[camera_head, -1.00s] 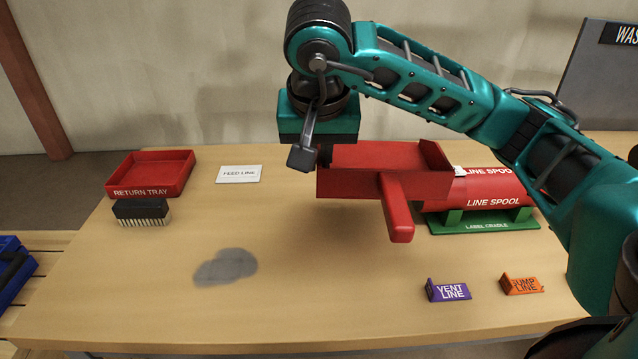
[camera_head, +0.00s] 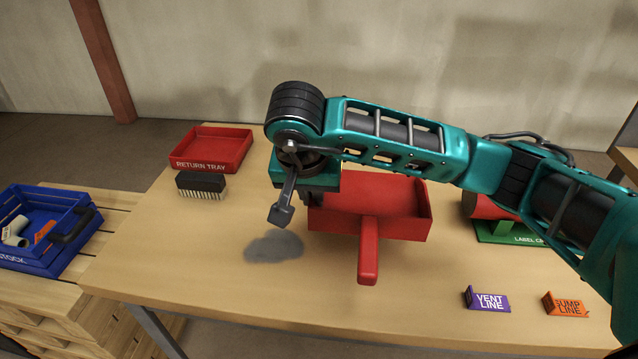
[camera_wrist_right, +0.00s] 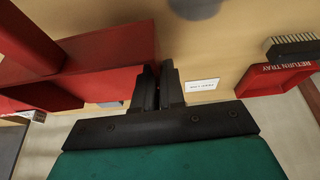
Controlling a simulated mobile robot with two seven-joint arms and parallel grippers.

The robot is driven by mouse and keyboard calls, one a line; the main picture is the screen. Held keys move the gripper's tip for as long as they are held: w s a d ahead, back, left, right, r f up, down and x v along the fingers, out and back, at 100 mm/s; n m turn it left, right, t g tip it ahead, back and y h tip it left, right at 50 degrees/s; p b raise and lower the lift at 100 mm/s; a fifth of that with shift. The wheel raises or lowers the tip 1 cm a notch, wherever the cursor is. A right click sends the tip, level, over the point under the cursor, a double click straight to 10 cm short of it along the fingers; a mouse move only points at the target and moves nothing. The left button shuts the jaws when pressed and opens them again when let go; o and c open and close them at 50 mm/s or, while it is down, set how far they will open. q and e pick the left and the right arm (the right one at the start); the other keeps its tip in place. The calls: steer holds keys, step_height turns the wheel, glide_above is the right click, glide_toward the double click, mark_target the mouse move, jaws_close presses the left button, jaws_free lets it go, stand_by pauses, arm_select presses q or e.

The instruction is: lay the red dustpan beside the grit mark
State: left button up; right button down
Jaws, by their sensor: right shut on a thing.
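The red dustpan (camera_head: 395,222) is held level in the middle of the head view, its handle (camera_head: 368,255) pointing to the near edge. My right gripper (camera_head: 312,197) is shut on the pan's left wall; in the wrist view its two dark fingers (camera_wrist_right: 158,90) pinch the red edge of the dustpan (camera_wrist_right: 100,95). The grit mark (camera_head: 274,247), a dark grey patch on the table, lies just left of the pan and below the gripper. I cannot tell whether the pan touches the table. My left gripper is not in view.
The red return tray (camera_head: 211,150) and a black brush (camera_head: 201,186) stand at the back left. Purple (camera_head: 487,300) and orange (camera_head: 566,305) labels stand at the front right. The green cradle (camera_head: 500,232) and spool are partly behind my arm. A blue bin (camera_head: 45,262) is left.

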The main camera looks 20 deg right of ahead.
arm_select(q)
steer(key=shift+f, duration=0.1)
arm_select(e)
steer(key=shift+b, duration=0.3)
step_height(320, 180, down, 4)
steer(key=b, duration=0.3)
steer(key=shift+b, duration=0.35)
step_height(320, 180, down, 3)
steer(key=b, duration=0.2)
steer(key=shift+b, duration=0.4)
steer(key=shift+f+b, duration=0.85)
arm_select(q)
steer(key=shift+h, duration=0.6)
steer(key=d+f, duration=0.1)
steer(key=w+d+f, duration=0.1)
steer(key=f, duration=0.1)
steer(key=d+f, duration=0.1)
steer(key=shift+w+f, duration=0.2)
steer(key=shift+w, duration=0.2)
arm_select(e)
steer(key=shift+f, duration=0.25)
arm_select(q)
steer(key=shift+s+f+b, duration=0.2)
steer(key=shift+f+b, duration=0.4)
arm_select(e)
steer(key=shift+f, duration=0.4)
steer(key=c, duration=1.1)
jaws_free()
steer(key=shift+c, duration=0.2)
